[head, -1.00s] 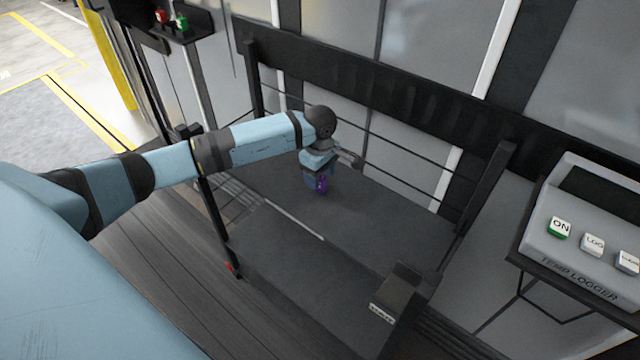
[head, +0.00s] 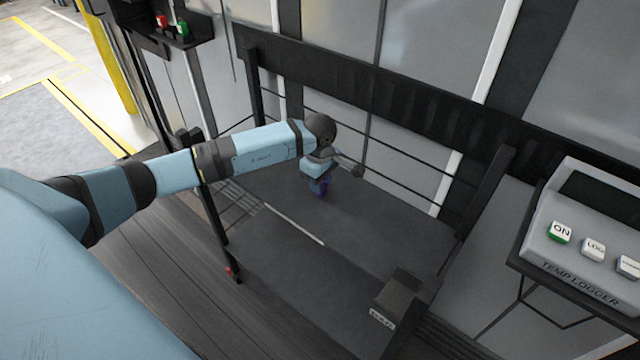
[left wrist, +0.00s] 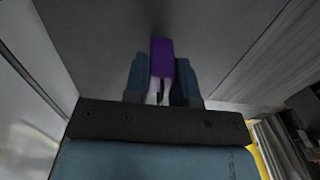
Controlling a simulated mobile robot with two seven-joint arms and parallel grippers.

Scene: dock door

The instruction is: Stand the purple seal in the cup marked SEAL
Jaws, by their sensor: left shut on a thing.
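The purple seal (left wrist: 161,60) is between the fingers of my left gripper (left wrist: 163,82), which is shut on it. The small label is blurred but looks like SEAL. The inside of the cup is hard to see. My right gripper is out of view.
A grey temp logger (head: 590,235) with ON and LOG buttons stands at the right. Dark rails (head: 370,90) run behind the gripper, and a dark post (head: 480,195) stands behind the cup. A shelf with red and green buttons (head: 180,30) is at upper left.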

